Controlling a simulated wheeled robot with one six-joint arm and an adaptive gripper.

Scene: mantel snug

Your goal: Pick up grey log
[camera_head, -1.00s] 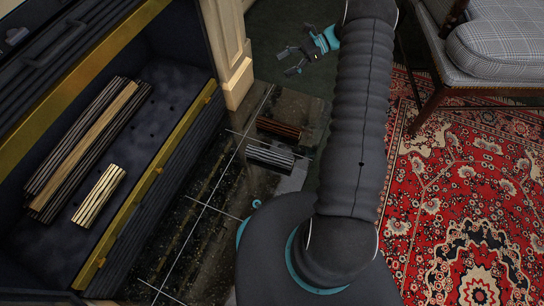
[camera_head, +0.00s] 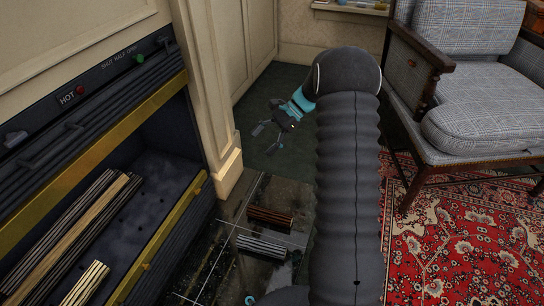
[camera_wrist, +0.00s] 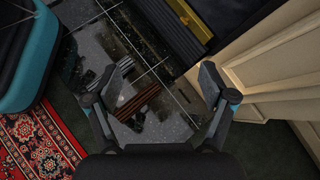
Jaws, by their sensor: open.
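A grey striped log (camera_head: 262,248) lies on the dark tiled hearth floor (camera_head: 222,262), just nearer than a brown log (camera_head: 270,217). In the wrist view the grey log (camera_wrist: 126,65) is partly hidden behind my left finger and lies beyond the brown log (camera_wrist: 138,104). My gripper (camera_head: 263,139) is open and empty, over the dark green floor past the logs and clear of both. The wrist view shows its two fingers (camera_wrist: 158,71) spread wide, with the hearth tiles between them.
A fireplace with a brass-coloured edge (camera_head: 162,240) at left holds dark and pale logs (camera_head: 88,284). A pale pilaster (camera_head: 226,170) stands between it and the gripper. A checked armchair (camera_head: 490,115) and red patterned rug (camera_head: 450,250) lie at right.

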